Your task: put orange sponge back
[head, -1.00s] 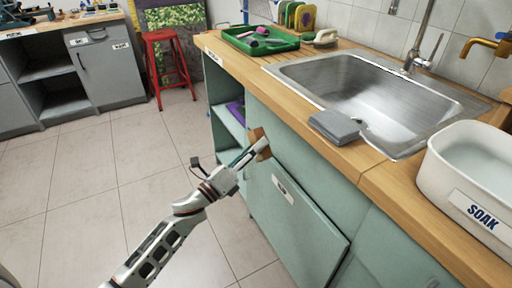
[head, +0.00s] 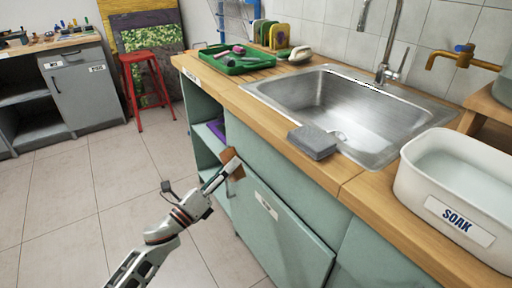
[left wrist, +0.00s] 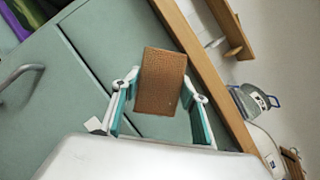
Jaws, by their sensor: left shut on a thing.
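The orange sponge, a brownish-orange block, is in my left gripper (head: 219,176) in the head view, in front of the green cabinet below the counter. In the left wrist view the sponge (left wrist: 160,81) sits between the two fingertips of the left gripper, which is shut on it. The sponge is held below the level of the wooden counter top (head: 262,121), near the open shelf end of the cabinet. My right gripper is not in view.
A grey sponge-like block (head: 313,141) lies on the counter's front edge beside the steel sink (head: 345,100). A white SOAK tub (head: 440,190) stands at right. A green tray (head: 235,67) and a rack of coloured sponges (head: 270,35) stand at the back left. A red stool (head: 146,88) stands on the floor.

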